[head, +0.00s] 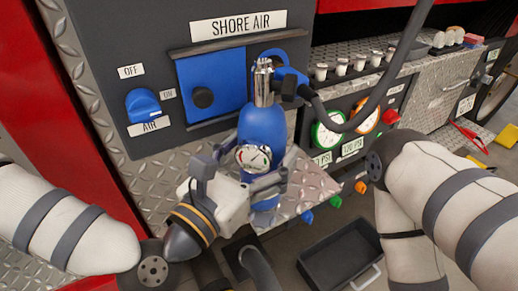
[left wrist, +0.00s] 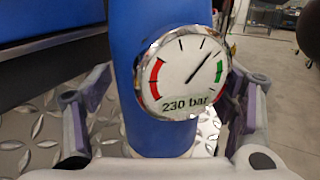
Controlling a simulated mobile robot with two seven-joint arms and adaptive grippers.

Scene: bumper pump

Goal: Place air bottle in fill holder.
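The blue air bottle (head: 262,125) is upright in front of the shore air panel, with a silver valve (head: 263,82) on top. Its round gauge, marked 230 bar, faces my left wrist camera (left wrist: 183,75). My left gripper (head: 254,180) is around the bottle's lower body. In the left wrist view, its fingers stand either side of the bottle, with a visible gap at the left finger. A blue fitting (head: 287,68) with a black hose is beside or behind the valve; contact is unclear. The fill holder cannot be made out for certain. My right gripper is out of view.
A diamond-plate shelf (head: 315,190) lies around the bottle's base. The shore air panel (head: 170,55) has a blue air knob (head: 142,105). Gauges (head: 328,130) are to the right. A black tray (head: 340,258) is lower down. My right arm fills the right side.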

